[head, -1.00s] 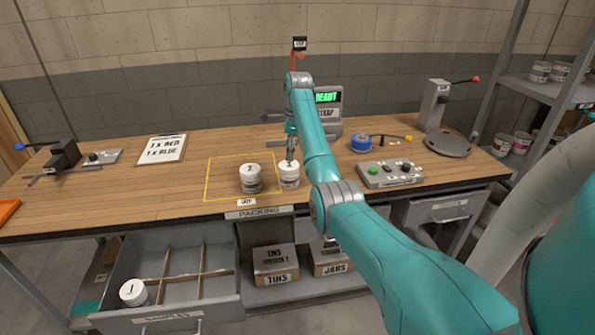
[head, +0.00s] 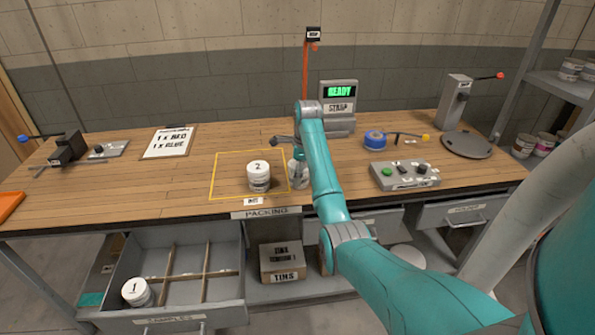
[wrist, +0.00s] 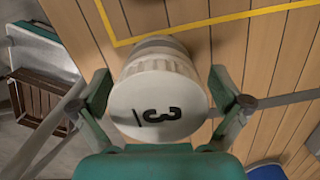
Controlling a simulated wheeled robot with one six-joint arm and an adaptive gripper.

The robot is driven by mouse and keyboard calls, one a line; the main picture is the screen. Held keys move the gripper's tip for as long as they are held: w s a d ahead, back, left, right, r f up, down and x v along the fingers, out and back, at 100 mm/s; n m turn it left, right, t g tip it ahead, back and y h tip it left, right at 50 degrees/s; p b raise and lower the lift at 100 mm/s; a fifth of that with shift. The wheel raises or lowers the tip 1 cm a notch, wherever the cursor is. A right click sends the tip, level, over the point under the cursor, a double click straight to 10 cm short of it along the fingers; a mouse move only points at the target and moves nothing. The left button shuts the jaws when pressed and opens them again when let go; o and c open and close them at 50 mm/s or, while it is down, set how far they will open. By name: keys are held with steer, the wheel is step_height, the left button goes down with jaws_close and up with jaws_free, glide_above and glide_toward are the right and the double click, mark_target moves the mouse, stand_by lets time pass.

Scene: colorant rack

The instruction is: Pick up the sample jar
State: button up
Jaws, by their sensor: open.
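A white jar with a 3 on its lid (wrist: 160,100) stands on the bench beside the right edge of the yellow outlined area. It fills the middle of the wrist view. In the head view this jar (head: 293,175) is partly hidden by my arm and gripper. My gripper (wrist: 160,85) is open, with one finger on each side of the jar; I cannot tell whether they touch it. Another white jar marked 2 (head: 259,175) stands inside the yellow outline, left of the gripper. A third jar marked 1 (head: 135,291) stands in the open drawer labelled samples (head: 172,314).
A grey button box (head: 404,175) and a blue tape roll (head: 375,139) lie right of my arm. The strap machine (head: 339,95) stands behind it. A clipboard (head: 169,142) lies at the back left. The bench left of the outline is mostly clear.

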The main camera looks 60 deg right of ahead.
steer(key=shift+f, duration=0.3)
steer(key=c, duration=1.2)
steer(key=shift+a, duration=0.1)
